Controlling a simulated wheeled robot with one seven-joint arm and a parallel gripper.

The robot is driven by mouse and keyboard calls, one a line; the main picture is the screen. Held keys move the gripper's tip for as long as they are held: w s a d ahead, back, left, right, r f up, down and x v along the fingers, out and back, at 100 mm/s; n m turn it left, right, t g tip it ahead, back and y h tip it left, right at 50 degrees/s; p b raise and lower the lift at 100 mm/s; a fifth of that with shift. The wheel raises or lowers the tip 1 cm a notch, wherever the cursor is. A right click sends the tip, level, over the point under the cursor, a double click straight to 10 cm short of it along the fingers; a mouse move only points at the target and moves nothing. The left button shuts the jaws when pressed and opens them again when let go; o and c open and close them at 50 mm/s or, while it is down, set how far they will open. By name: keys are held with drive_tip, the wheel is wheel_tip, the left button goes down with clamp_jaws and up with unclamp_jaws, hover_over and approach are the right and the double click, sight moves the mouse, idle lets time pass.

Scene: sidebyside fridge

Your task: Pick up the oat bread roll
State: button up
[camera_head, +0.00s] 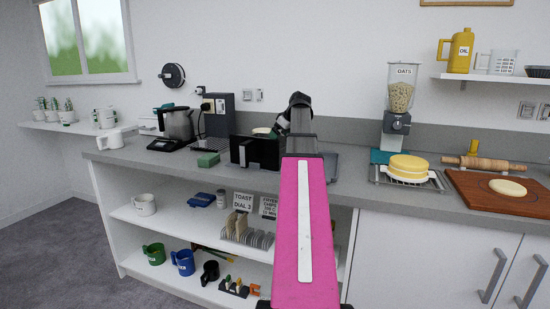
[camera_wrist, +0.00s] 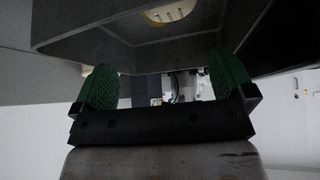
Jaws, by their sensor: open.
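My gripper (camera_wrist: 162,66) is open in the wrist view, its two green pads apart with nothing held between them. A pale round piece (camera_wrist: 170,12), perhaps the oat bread roll, shows at the top edge of the wrist view, beyond a dark grey rim (camera_wrist: 130,50). It is partly cut off and apart from the pads. In the head view a small pale top (camera_head: 262,131) shows behind a black box-like thing (camera_head: 255,152), beside my dark wrist; I cannot tell if it is the same piece. My pink arm hides the gripper there.
Open shelves (camera_head: 175,222) lie below.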

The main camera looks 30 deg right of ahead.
drive_tip(key=shift+n+g+y, duration=0.3)
drive_tip(key=shift+y, duration=0.1)
drive_tip(key=x, duration=0.3)
drive_tip(key=s+x, duration=0.1)
drive_tip(key=x, duration=0.2)
drive_tip(key=f+x, duration=0.1)
drive_tip(key=x, duration=0.2)
drive_tip(key=shift+s+a+f, duration=0.1)
drive_tip(key=shift+s+f, duration=0.1)
drive_tip(key=shift+s, duration=0.1)
drive_tip(key=c, duration=0.9)
